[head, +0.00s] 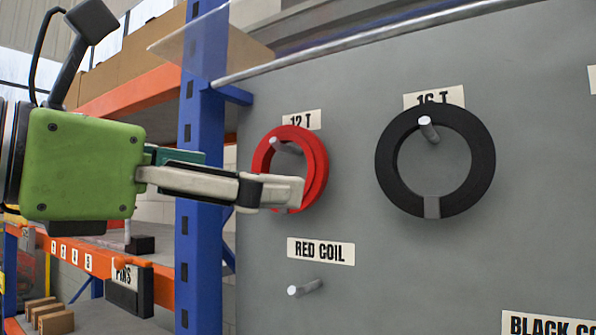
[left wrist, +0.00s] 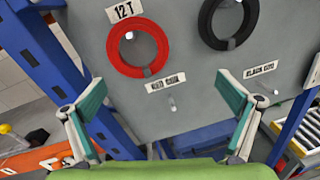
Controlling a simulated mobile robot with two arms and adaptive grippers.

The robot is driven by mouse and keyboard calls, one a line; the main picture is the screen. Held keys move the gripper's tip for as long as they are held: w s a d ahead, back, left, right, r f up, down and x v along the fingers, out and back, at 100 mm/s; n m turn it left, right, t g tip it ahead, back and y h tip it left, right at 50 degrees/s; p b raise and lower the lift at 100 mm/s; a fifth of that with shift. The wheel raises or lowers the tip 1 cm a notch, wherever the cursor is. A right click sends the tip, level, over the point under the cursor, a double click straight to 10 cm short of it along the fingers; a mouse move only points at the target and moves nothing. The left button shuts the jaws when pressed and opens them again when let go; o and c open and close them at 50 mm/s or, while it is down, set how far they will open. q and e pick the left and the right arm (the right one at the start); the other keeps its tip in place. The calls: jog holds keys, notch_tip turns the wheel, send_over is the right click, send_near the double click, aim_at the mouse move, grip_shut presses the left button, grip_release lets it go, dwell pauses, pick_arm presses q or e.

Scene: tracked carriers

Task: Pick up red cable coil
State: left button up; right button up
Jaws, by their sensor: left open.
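The red cable coil (head: 318,165) hangs on a peg on the grey panel, under a "12 T" label. It also shows in the left wrist view (left wrist: 112,48), upper left of centre, with the peg through its ring. My left gripper (head: 287,192) has its fingers in front of the coil's lower part in the head view. In the left wrist view the left gripper (left wrist: 160,82) has its fingers wide apart with nothing between them, and the coil lies beyond and above them. Whether a finger touches the coil cannot be told. My right gripper is not in view.
A black coil (head: 485,160) hangs on a peg to the right under a "16 T" label. An empty peg (head: 305,287) sticks out below the "RED COIL" label (head: 321,251). A blue rack post (head: 201,180) stands at the panel's left edge, with orange shelving behind.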

pick_arm(q)
jog(key=a+r+t, duration=0.1)
jog(key=n+y+p, duration=0.1)
jog(key=p, duration=0.3)
send_near(301, 173)
jog(key=d, duration=0.2)
jog(key=shift+t, duration=0.3)
jog(key=w+p, duration=0.1)
jog(key=w, duration=0.1)
jog(key=w+d+p, duration=0.1)
jog(key=w+p, duration=0.1)
jog(key=shift+w+d+p, duration=0.2)
jog(key=shift+p, duration=0.1)
jog(key=shift+w+d+f, duration=0.1)
jog(key=shift+w+d, duration=0.2)
jog(key=shift+w, duration=0.05)
jog(key=shift+s, duration=0.1)
jog(key=c, duration=1.3)
